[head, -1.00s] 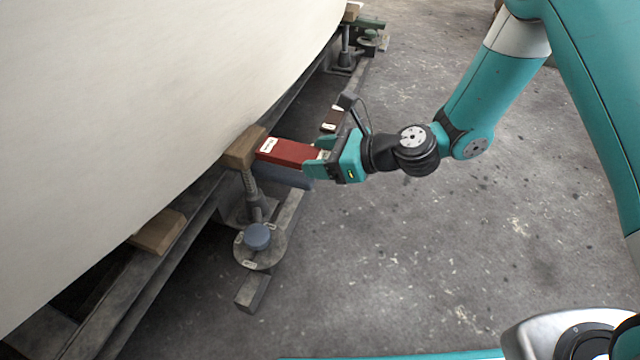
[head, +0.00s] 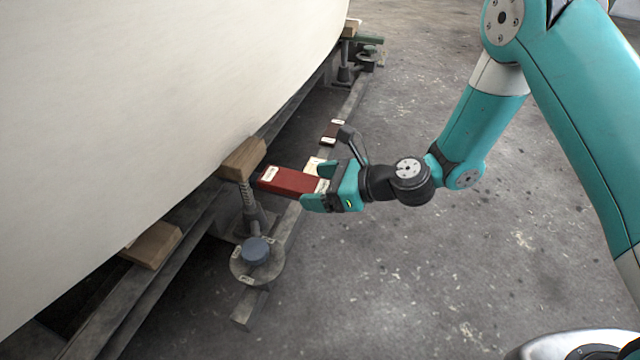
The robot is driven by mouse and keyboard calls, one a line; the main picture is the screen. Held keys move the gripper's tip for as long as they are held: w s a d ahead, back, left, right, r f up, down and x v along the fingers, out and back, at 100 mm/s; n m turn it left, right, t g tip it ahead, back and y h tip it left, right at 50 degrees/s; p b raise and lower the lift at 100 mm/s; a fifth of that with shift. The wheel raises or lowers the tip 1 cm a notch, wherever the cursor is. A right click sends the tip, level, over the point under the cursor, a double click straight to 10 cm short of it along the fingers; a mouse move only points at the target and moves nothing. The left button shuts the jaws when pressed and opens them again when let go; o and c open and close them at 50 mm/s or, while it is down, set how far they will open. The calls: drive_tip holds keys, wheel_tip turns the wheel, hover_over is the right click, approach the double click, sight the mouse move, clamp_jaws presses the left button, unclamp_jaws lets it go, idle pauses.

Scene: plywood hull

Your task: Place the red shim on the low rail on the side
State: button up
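The red shim (head: 286,180), a flat bar with a white label at its far end, is held in my gripper (head: 322,192). My gripper is shut on its near end, and the shim points left toward the hull. The low rail (head: 352,100) is a long grey beam running along the floor beside the hull. The shim appears over this rail, just right of a jack post; I cannot tell whether it touches anything. The shim and gripper hide part of the rail. A pale labelled piece (head: 314,164) shows just behind the gripper, mostly hidden.
A wooden block (head: 242,158) tops the jack (head: 256,252) under the white hull (head: 150,90). A dark brown block (head: 332,131) with white labels lies farther along the rail. Another wooden block (head: 152,245) is at lower left. The concrete floor at right is clear.

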drive_tip(key=shift+f+b, duration=0.25)
drive_tip(key=shift+b, duration=0.6)
